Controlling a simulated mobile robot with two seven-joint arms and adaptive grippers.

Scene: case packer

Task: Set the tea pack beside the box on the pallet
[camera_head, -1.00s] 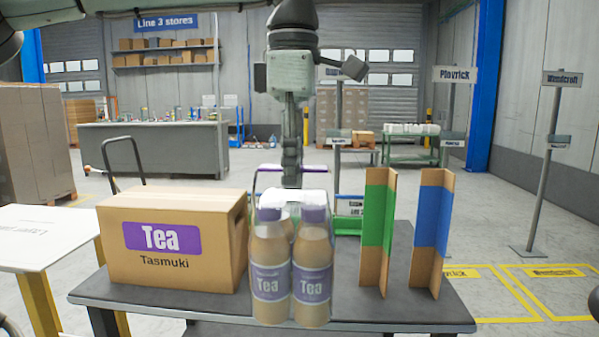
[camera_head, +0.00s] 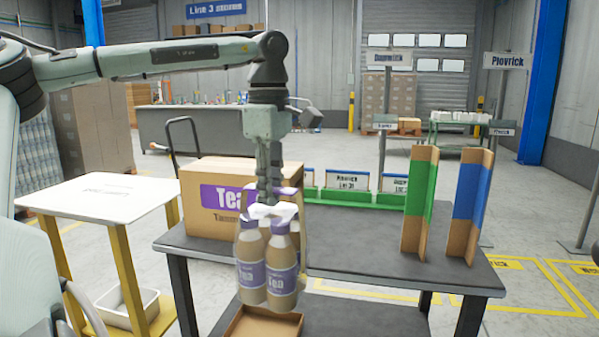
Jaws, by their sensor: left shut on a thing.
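The pack hangs upright at the front edge of the dark table (camera_head: 375,252), in front of the right part of the Tea box (camera_head: 202,222). The box is brown cardboard with a purple label, partly hidden by the gripper and pack. I cannot make out a pallet next to this box. My right gripper is not in view.
A green divider (camera_head: 413,205) and a blue divider (camera_head: 464,205) stand at the table's right. An open carton (camera_head: 238,326) sits below the pack. A white-topped stand (camera_head: 100,196) is at left, with a grey bin (camera_head: 125,310) below.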

